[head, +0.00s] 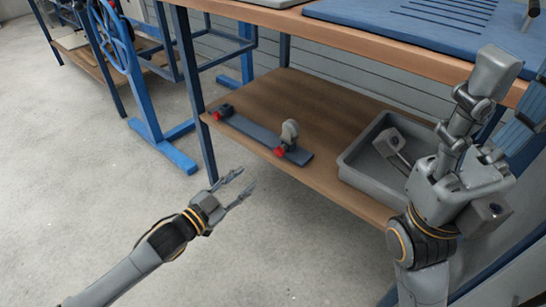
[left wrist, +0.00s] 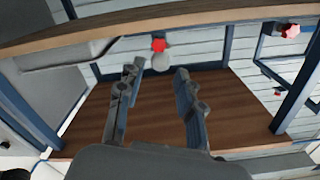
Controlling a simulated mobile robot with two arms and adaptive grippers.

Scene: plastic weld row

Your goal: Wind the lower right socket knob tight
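A dark bar (head: 255,137) lies along the front of the lower shelf, with a red knob near each end. The right red knob (head: 280,153) faces the shelf's front edge. A pale grey rounded piece (head: 290,131) stands upright just behind it. In the left wrist view, which looks upside down, this red knob (left wrist: 159,45) and grey piece (left wrist: 161,63) show beyond the fingers. My left gripper (head: 246,179) is open and empty, in front of the shelf and apart from the knob. My right gripper's arm is at the right; its finger opening is unclear.
The left red knob (head: 217,116) sits at the bar's other end. A grey tray (head: 350,170) stands right of the bar, partly hidden by my right arm. The bench top (head: 345,38) overhangs the shelf (head: 300,88). A blue bench leg (head: 203,140) is at the left.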

